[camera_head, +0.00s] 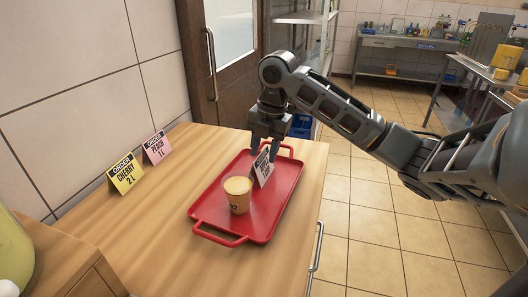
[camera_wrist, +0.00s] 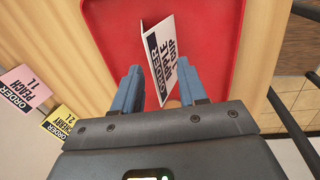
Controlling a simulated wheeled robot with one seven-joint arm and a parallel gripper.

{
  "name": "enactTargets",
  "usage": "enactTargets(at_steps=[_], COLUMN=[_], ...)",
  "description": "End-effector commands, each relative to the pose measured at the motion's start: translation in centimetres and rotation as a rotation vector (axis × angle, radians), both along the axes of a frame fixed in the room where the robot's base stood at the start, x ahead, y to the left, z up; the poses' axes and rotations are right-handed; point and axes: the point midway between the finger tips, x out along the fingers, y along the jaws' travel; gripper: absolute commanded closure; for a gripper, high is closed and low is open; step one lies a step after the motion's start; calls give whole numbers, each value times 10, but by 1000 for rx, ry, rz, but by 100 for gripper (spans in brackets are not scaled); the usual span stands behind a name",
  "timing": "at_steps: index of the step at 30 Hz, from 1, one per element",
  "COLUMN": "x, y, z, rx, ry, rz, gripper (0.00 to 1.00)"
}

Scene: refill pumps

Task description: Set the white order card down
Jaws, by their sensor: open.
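The white order card (camera_head: 262,168) stands as a folded tent on the red tray (camera_head: 215,215), behind the cup. In the wrist view the card (camera_wrist: 165,55) reads "ORDER", "APPLE" and "1 CUP". My gripper (camera_head: 267,146) is above the tray at the card. In the wrist view its two fingers (camera_wrist: 160,90) are apart, one on each side of the card's near end, with gaps visible. A tan paper cup (camera_head: 238,197) with yellowish contents stands on the tray in front of the card. In the wrist view the cup is mostly hidden behind the gripper.
A yellow cherry card (camera_head: 125,174) and a pink peach card (camera_head: 156,148) stand on the wooden counter (camera_head: 150,235) near the wall. A wooden box (camera_head: 75,270) and a green container (camera_head: 12,250) are at the front left. The counter left of the tray is clear.

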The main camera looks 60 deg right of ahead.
Motion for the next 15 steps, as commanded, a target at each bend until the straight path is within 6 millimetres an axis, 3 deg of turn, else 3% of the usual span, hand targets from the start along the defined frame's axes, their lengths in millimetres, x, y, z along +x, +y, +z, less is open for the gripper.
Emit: enactTargets(at_steps=[15], x=[-14], y=[-1], z=[94], rx=[-6], ry=[0], rz=[1], gripper=[58])
